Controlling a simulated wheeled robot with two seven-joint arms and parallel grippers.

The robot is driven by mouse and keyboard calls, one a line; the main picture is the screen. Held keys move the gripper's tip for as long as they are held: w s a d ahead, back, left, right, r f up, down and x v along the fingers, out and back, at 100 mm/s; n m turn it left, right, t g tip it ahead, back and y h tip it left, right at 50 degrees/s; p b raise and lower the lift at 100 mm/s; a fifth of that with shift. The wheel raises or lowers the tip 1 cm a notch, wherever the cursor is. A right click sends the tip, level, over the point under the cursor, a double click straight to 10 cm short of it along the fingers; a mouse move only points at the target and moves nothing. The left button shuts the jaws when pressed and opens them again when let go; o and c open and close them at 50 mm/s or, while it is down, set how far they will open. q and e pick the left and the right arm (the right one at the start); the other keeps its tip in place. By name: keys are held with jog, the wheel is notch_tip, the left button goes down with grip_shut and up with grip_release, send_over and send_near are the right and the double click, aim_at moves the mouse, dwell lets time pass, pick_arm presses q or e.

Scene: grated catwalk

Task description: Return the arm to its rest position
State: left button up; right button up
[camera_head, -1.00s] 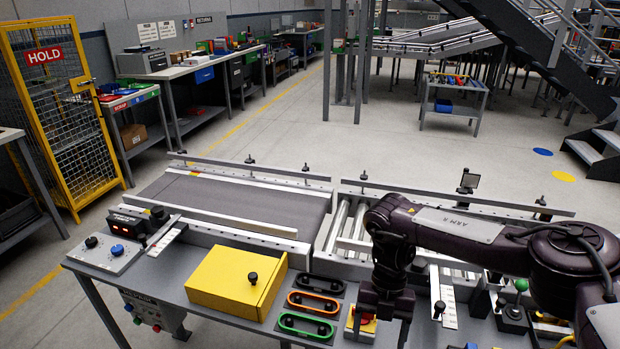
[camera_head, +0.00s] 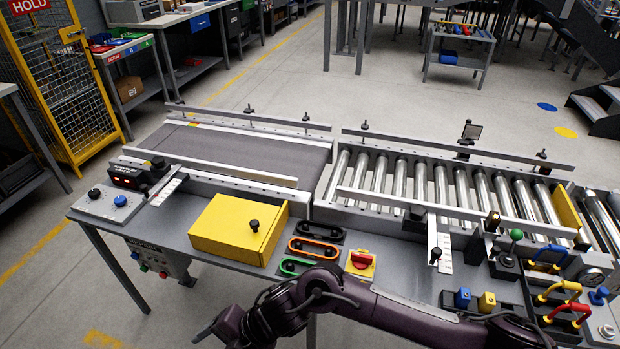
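My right arm (camera_head: 410,312), dark purple, comes in at the lower right and lies folded low along the bottom edge, in front of the grey workbench (camera_head: 190,238). The arm's end is apart from the things on the bench. My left arm and gripper are not in view.
The bench carries a yellow box (camera_head: 236,232), coloured handles (camera_head: 314,248), a red switch on a yellow base (camera_head: 361,262) and a lever panel at right. Behind are a belt conveyor (camera_head: 240,155) and rollers (camera_head: 420,185). Open floor lies left of the bench.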

jog(key=w+r+m+t+y, duration=0.2)
jog(key=w+r+m+t, duration=0.3)
jog(key=r+m, duration=0.4)
jog(key=w+d+m+t+h, duration=0.2)
jog(key=d+m+t+h, duration=0.1)
jog(key=d+m, duration=0.5)
jog(key=s+d+f+m+g+h, duration=0.1)
jog(key=s+d+f+m+h, duration=0.2)
jog(key=d, duration=0.7)
jog(key=s+d+m+g+h, duration=0.1)
jog(key=s+d+m+h, duration=0.1)
jog(key=s+d+m, duration=0.5)
jog(key=s+d+f+m+g+h, duration=0.1)
jog(key=d+f+m+h, duration=0.15)
jog(key=d, duration=0.95)
notch_tip(320, 180, down, 27)
jog(key=g, duration=0.2)
jog(key=s+d+f+g, duration=0.1)
jog(key=s+d+f, duration=0.2)
jog(key=s+f, duration=1.7)
jog(key=shift+s+f, duration=0.35)
jog(key=shift+s, duration=0.3)
